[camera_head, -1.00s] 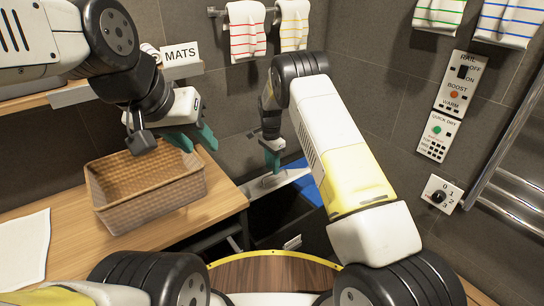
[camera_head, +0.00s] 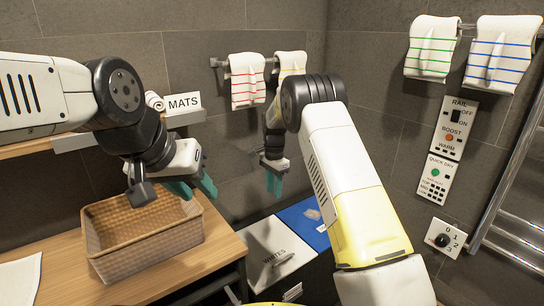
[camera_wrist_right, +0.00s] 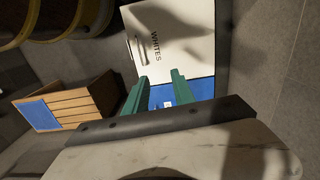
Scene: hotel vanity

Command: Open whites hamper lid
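The whites hamper lid (camera_head: 262,243) is a white panel marked WHITES with a bar handle (camera_head: 281,258). It lies down over the hamper, low in the middle of the head view. The right wrist view shows the lid (camera_wrist_right: 185,40) and its handle (camera_wrist_right: 139,50) beyond my fingers. My right gripper (camera_head: 274,184) is open and empty, above and behind the lid's far edge, apart from the handle. Its two green fingers (camera_wrist_right: 157,87) stand apart in the wrist view. My left gripper (camera_head: 193,188) is open and empty above the wicker basket.
A blue lid (camera_head: 307,220) adjoins the white one. The wicker basket (camera_head: 145,255) stands on the wooden counter (camera_head: 215,265) to the left. Striped towels (camera_head: 247,80) hang on the back wall. A metal rail (camera_head: 515,170) and control panels (camera_head: 455,127) are on the right wall.

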